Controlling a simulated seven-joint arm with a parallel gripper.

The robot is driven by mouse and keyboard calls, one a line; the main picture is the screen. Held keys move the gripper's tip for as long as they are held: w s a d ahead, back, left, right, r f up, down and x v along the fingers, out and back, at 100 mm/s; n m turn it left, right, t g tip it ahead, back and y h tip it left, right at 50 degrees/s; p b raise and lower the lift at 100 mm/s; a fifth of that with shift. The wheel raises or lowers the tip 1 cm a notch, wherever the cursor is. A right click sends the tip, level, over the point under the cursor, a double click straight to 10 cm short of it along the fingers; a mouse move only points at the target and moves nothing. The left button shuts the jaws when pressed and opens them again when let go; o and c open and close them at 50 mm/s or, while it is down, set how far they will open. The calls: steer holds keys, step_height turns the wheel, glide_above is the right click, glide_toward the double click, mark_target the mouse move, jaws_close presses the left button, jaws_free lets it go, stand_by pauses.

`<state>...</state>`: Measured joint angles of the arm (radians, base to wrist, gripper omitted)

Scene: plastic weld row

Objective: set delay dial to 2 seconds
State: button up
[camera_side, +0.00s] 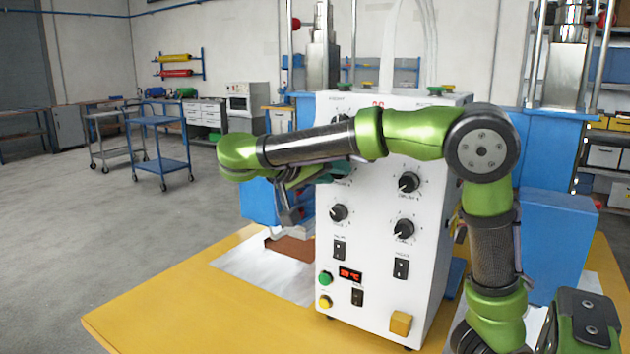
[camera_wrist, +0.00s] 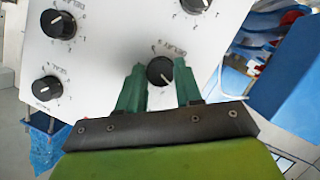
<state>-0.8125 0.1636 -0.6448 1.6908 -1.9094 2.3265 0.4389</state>
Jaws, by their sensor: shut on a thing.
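The white control panel (camera_side: 372,270) carries several black dials with white pointer marks. In the wrist view, my gripper (camera_wrist: 160,78) has its two green fingers on either side of one black dial (camera_wrist: 160,71) and is shut on it. In the side view, my gripper (camera_side: 338,170) reaches the left column of the panel and hides that dial. The held dial's setting cannot be read.
Other dials stand close by, one below left (camera_side: 339,212) and one below right (camera_side: 404,229). The yellow table (camera_side: 190,305) is clear at front left.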

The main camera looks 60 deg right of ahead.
steer(key=shift+s+r+m+t, duration=0.15)
steer(key=shift+m+t, duration=0.75)
steer(key=shift+m, duration=0.5)
steer(key=shift+s+f+m+t, duration=0.1)
steer(key=shift+m+t, duration=0.8)
steer(key=shift+m, duration=0.5)
steer(key=o, duration=1)
steer(key=v, duration=1.2)
steer(key=shift+s+d+r, duration=0.1)
steer(key=shift+r, duration=0.2)
